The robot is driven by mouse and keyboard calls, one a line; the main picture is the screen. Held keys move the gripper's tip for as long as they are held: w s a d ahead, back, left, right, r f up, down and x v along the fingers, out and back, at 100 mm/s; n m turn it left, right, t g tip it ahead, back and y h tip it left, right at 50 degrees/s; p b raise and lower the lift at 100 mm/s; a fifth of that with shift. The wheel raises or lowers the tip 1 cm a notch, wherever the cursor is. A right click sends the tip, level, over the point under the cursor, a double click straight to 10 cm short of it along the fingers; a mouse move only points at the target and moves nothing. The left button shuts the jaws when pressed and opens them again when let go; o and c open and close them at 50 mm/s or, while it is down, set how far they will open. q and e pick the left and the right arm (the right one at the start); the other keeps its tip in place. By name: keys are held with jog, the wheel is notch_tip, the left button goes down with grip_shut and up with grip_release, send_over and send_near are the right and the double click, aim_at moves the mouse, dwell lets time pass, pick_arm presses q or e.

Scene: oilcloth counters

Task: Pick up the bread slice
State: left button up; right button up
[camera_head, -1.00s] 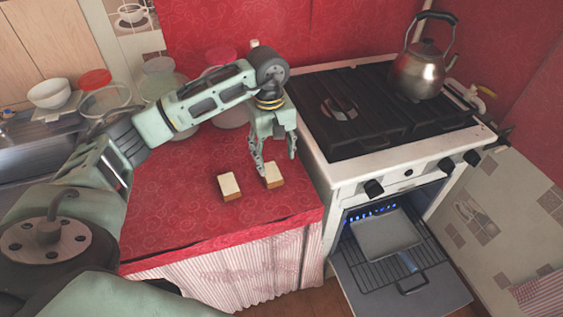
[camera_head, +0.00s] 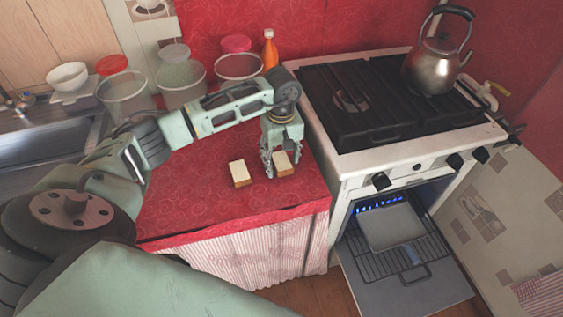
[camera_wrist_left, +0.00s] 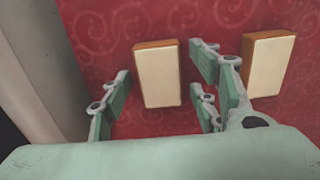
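Two bread slices with pale tops and brown crust sides lie on the red counter (camera_head: 190,205). The right bread slice (camera_head: 283,164) is at my left gripper (camera_head: 282,163), whose fingers reach down on either side of it. In the left wrist view this slice (camera_wrist_left: 157,76) shows between the open fingers of the gripper (camera_wrist_left: 160,85), with gaps on both sides. The left bread slice (camera_head: 240,174) lies a little apart, and in the wrist view it (camera_wrist_left: 269,64) is outside the right-hand finger. My right gripper is not in view.
A stove (camera_head: 385,155) with a kettle (camera_head: 435,62) stands right of the counter, its oven door (camera_head: 425,287) open. Lidded containers (camera_head: 181,80) and an orange bottle (camera_head: 270,50) stand at the back. A sink (camera_head: 45,140) is left. The counter front is clear.

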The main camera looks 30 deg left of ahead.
pick_arm(q)
jog(key=c, duration=0.6)
jog(key=shift+c, duration=1.2)
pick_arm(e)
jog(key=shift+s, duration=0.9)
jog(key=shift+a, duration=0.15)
